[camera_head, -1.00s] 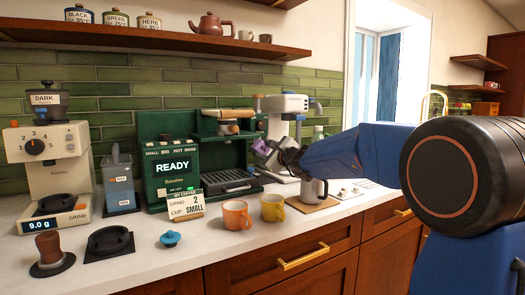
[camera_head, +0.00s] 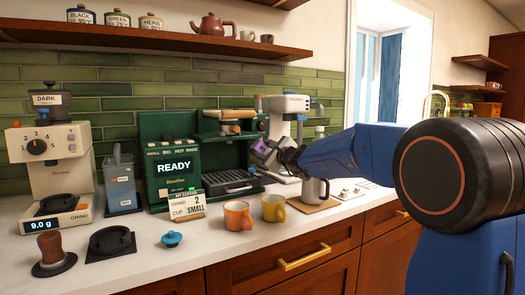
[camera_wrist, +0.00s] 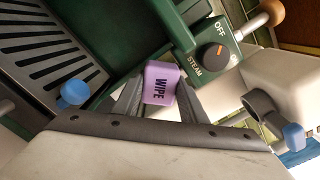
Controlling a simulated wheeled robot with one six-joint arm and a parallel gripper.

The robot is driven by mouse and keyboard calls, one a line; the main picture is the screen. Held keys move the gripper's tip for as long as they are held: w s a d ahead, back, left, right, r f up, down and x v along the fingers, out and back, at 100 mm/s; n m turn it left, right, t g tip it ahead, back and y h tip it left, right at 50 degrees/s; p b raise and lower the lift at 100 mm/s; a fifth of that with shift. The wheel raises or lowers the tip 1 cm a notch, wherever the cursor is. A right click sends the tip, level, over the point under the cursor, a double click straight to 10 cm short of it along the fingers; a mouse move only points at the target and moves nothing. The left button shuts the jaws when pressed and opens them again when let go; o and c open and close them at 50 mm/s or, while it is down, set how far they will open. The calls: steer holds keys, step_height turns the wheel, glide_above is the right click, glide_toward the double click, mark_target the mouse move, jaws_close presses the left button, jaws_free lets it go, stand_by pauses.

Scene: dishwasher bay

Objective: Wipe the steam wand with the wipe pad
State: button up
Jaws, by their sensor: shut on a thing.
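The purple wipe pad (camera_wrist: 160,84), marked WIPE, sits between the dark fingers of my gripper (camera_wrist: 152,100), shut on it in the wrist view. In the head view the pad (camera_head: 260,147) and gripper (camera_head: 275,152) are at the right front of the green coffee machine (camera_head: 170,170), above the counter. The wrist view shows the machine's STEAM knob (camera_wrist: 210,56), pointing near OFF. A blue-tipped part (camera_wrist: 75,94) stands left of the pad, apart from it. I cannot tell whether it is the steam wand; no wand is clearly visible, and my arm may hide it.
A steel pitcher (camera_head: 314,189) stands on a mat below my arm. An orange mug (camera_head: 238,215) and a yellow mug (camera_head: 274,208) stand at the counter front. A white appliance (camera_head: 288,105) stands behind the gripper. The drip tray (camera_wrist: 45,50) lies left of it.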

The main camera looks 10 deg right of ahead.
steer(key=shift+w+a, duration=0.1)
steer(key=shift+w, duration=0.15)
steer(key=shift+w+d, duration=0.3)
steer(key=shift+d, duration=0.65)
steer(key=shift+w+d, duration=0.25)
steer(key=shift+d, duration=0.7)
steer(key=shift+w, duration=0.1)
steer(key=shift+a, duration=0.15)
steer(key=shift+s+a, duration=0.25)
steer(key=shift+a, duration=0.7)
steer(key=shift+s+a, duration=0.25)
steer(key=shift+a, duration=0.7)
